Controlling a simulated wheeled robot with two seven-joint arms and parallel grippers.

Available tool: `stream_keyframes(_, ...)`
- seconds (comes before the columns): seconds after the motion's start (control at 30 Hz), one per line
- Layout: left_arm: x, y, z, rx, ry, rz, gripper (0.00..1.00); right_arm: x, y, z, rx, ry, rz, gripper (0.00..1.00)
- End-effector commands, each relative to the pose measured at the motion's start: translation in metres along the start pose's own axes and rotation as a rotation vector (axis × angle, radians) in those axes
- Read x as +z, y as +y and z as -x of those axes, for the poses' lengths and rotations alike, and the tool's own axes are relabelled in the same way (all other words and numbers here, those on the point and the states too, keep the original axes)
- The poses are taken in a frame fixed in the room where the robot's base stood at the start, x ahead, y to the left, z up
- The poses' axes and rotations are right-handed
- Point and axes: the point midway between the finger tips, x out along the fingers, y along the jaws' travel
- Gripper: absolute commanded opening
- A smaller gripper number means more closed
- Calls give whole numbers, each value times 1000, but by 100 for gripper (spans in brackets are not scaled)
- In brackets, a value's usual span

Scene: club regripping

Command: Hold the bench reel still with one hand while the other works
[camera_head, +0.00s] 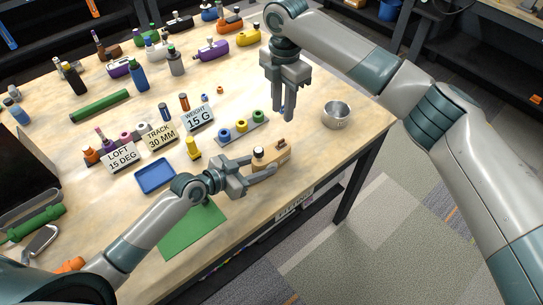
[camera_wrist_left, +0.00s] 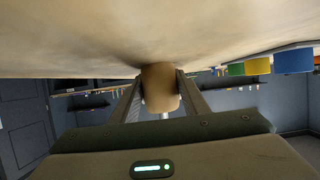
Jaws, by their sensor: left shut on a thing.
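The bench reel appears to be the tan wooden piece (camera_head: 276,153) near the table's front edge, with a dark-topped part at its left end. My left gripper (camera_head: 266,172) reaches it from the left and is shut on it. In the left wrist view, a tan rounded body (camera_wrist_left: 160,88) sits between the two fingers; its far side is hidden. My right gripper (camera_head: 285,112) points down above the table, behind the reel and apart from it. Its fingers look close together, but their gap is unclear.
A grey tray with blue, green and yellow rings (camera_head: 241,128) lies behind the reel. A metal cup (camera_head: 336,115) stands to the right, near the edge. A yellow piece (camera_head: 193,148), a blue tray (camera_head: 155,176) and a green mat (camera_head: 192,232) are to the left.

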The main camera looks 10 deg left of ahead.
Motion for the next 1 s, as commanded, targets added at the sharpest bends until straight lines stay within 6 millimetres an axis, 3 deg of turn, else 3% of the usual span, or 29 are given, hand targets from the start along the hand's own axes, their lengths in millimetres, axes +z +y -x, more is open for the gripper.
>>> stream_keyframes(0.37, 0, 0, 0, 0, -1, 0, 12, 0, 0, -12, 1, 1, -2, 27)
stream_keyframes(1.0, 0, 0, 0, 0, -1, 0, 12, 0, 0, -86, 1, 2, -2, 27)
